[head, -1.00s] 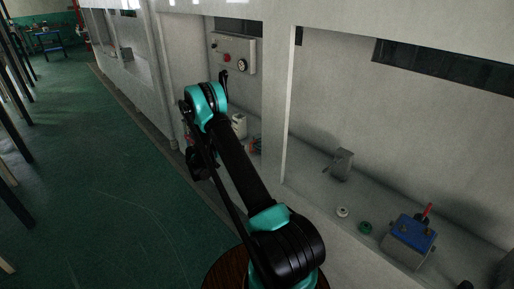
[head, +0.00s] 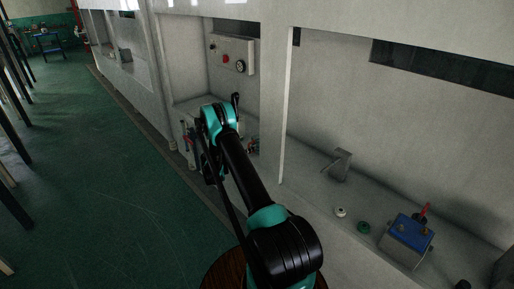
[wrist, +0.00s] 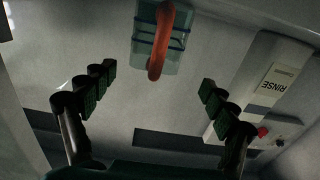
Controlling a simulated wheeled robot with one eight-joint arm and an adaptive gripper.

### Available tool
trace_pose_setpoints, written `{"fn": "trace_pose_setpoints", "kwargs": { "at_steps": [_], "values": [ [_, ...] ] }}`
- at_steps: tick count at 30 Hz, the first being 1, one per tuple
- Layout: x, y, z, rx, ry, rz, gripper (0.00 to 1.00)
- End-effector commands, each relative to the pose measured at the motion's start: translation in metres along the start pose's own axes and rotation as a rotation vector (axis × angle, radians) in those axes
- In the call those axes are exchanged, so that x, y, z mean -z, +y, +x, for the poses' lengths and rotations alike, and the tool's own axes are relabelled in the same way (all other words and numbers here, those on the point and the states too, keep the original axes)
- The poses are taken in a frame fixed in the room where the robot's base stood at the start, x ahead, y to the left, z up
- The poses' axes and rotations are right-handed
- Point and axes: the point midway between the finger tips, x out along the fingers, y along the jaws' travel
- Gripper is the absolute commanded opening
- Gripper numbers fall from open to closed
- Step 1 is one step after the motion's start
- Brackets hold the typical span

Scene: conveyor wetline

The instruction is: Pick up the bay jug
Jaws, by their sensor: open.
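The jug (wrist: 143,40), a pale see-through vessel with an orange-red handle (wrist: 161,42), shows at the top middle of the wrist view. My gripper (wrist: 158,82) is open and empty, with its dark green-padded fingers spread wide. The jug lies beyond the fingertips, between their lines, and is not touched. The top of the picture cuts off part of the jug. In the head view my arm covers most of the bay around the gripper, and I cannot clearly make out the jug there.
A control panel (head: 232,54) hangs on the bay's back wall; the wrist view shows its RINSE label (wrist: 277,84). A pillar (head: 274,100) stands right of the arm. Further right are a grey bracket (head: 339,165), a green ring (head: 363,228) and a blue-topped box (head: 411,233).

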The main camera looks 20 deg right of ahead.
Motion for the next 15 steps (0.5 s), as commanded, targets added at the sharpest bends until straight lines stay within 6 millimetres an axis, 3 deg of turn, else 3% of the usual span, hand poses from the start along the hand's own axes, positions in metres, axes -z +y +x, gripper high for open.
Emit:
{"fn": "trace_pose_setpoints", "kwargs": {
  "at_steps": [10,15],
  "values": [
    [-0.001,0.002,0.023,0.0,0.0,0.0,0.86],
    [-0.002,0.008,0.045,-0.002,0.0,0.0,0.86]
  ]
}}
